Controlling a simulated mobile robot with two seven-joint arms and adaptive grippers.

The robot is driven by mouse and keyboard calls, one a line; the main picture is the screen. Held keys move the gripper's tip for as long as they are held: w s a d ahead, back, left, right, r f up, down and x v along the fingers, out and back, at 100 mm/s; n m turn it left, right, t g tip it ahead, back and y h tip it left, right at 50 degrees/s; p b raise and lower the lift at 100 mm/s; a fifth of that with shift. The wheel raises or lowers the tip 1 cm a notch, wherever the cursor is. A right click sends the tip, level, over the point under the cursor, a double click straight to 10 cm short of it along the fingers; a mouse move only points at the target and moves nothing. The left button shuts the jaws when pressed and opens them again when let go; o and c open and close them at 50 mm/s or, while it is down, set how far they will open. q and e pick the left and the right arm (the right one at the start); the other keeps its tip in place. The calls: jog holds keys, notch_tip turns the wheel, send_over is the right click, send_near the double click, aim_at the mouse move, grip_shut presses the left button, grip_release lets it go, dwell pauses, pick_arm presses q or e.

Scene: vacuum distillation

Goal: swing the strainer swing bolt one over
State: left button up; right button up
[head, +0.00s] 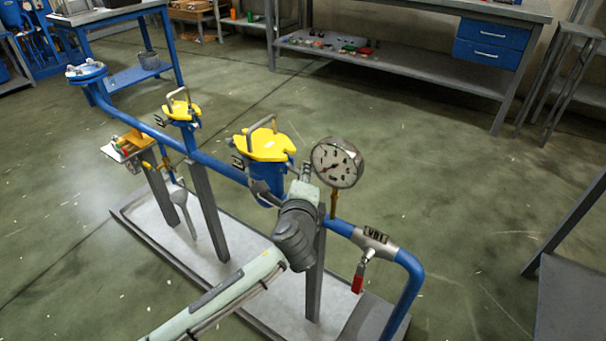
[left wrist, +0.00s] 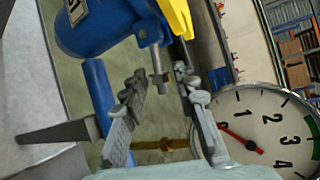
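The strainer has a blue body (head: 268,172) with a yellow lid (head: 264,146) and a grey handle on top. In the left wrist view its blue body (left wrist: 108,28) and the edge of its yellow lid (left wrist: 178,16) fill the upper part. A grey swing bolt (left wrist: 158,66) sticks out from a lug on the blue body, beside the lid edge. My left gripper (head: 282,183) is at the strainer's near right side. In the wrist view its fingers (left wrist: 160,82) are spread, with the bolt between or just beyond their tips. Contact cannot be told. My right gripper is not in view.
A pressure gauge (head: 337,163) on a brass stem stands close to the right of my left gripper. A valve with a red handle (head: 358,284) is farther right on the blue pipe. A smaller yellow-lidded vessel (head: 182,110) stands left. Open floor lies behind the skid.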

pick_arm(q)
jog(key=shift+w+f, duration=0.15)
jog(key=shift+w, duration=0.35)
jog(key=shift+w+f, duration=0.1)
jog(key=shift+w, duration=0.2)
grip_shut()
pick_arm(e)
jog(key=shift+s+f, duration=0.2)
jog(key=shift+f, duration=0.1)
pick_arm(q)
jog(key=shift+r+n+g+h, duration=0.5)
jog(key=shift+r+n+g, duration=0.2)
jog(key=shift+n+g, duration=0.25)
jog(key=shift+w+a+r+n+g+h, duration=0.1)
jog(key=shift+a+r+n+g+h, duration=0.05)
jog(key=shift+r+n+g+h, duration=0.8)
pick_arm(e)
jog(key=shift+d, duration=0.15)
pick_arm(q)
jog(key=shift+f, duration=0.2)
